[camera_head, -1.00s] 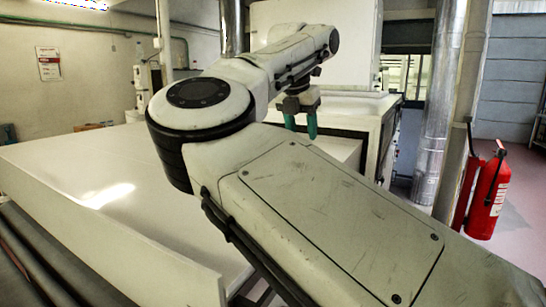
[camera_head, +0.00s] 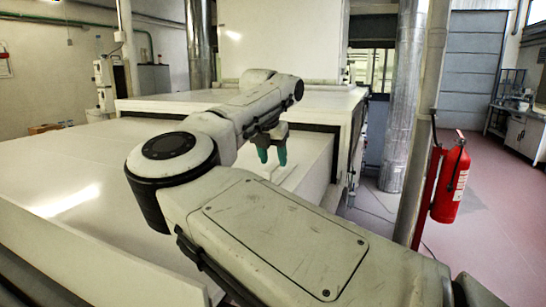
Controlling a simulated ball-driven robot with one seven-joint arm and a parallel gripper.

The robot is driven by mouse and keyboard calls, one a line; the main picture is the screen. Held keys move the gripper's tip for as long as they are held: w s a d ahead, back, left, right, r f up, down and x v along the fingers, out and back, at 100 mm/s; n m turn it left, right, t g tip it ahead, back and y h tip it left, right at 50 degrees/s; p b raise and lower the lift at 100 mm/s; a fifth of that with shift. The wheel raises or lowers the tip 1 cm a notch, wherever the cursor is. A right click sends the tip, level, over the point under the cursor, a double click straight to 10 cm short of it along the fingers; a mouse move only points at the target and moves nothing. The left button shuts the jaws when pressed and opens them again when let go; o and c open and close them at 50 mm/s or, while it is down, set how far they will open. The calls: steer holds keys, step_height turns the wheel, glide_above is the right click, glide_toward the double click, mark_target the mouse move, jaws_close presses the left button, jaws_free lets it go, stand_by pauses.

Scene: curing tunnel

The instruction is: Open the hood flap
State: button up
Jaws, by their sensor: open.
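A wide white panel (camera_head: 70,170) of the tunnel lies low and nearly flat, sloping gently across the left and middle of the view. It seems to be the hood flap, but I cannot tell for sure where its edges or hinge are. My gripper (camera_head: 272,157) has two teal fingertips pointing down, apart and with nothing between them. It hangs over the right part of the white surface, near a pale raised strip (camera_head: 283,172). I cannot tell whether the fingertips touch it. My arm hides part of the panel's front and right side.
A raised white tunnel housing (camera_head: 330,98) with a dark gap under its top stands behind my gripper. A metal duct (camera_head: 403,100), a post and a red fire extinguisher (camera_head: 451,183) stand to the right. Open reddish floor (camera_head: 490,240) lies at the far right.

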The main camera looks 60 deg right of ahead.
steer(key=shift+d+f, duration=0.15)
steer(key=shift+f, duration=0.1)
steer(key=shift+c, duration=0.5)
jaws_close()
